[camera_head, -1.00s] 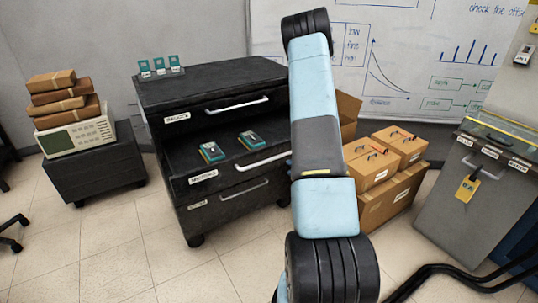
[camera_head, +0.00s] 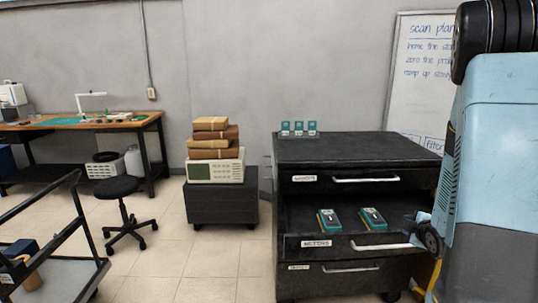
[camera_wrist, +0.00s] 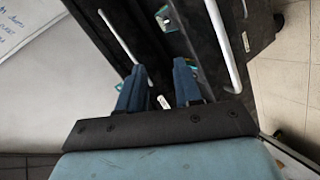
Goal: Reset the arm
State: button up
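My arm (camera_head: 495,150) stands folded at the right edge of the head view, large and close to the camera. In the wrist view my gripper (camera_wrist: 160,82) has two blue fingers apart with nothing seen between them. They point toward the dark cabinet's front and its pale handles. In the head view a dark part of my arm's end shows just right of the middle drawer's handle (camera_head: 383,246); I cannot tell whether it touches. The black cabinet (camera_head: 360,149) has its middle drawer (camera_head: 306,243) pulled out, with two teal meters (camera_head: 328,221) (camera_head: 372,218) inside.
Small teal devices (camera_head: 299,129) stand on the cabinet top. Left of it, a low dark cabinet (camera_head: 222,208) carries a beige instrument (camera_head: 216,171) and brown packages (camera_head: 213,135). A stool (camera_head: 121,188), a workbench (camera_head: 80,124) and a cart (camera_head: 75,270) are further left. Floor between is clear.

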jog(key=s+a+r+m+g, duration=0.2)
jog(key=s+a+r+m, duration=0.25)
jog(key=r, duration=0.35)
jog(key=s+a+r+m+g, duration=0.25)
jog(key=a+r+m, duration=0.2)
jog(key=r, duration=0.35)
jog(key=s+a+r+m+g, duration=0.1)
jog(key=s+a+r, duration=0.3)
jog(key=s, duration=0.5)
jog(key=s+a+r+m+g+y, duration=0.1)
jog(key=s+a+r+m, duration=0.2)
jog(key=s+a, duration=0.5)
jog(key=shift+s+r+y, duration=0.3)
jog(key=shift+s+r, duration=0.1)
jog(key=shift+s, duration=0.75)
jog(key=shift+g, duration=0.25)
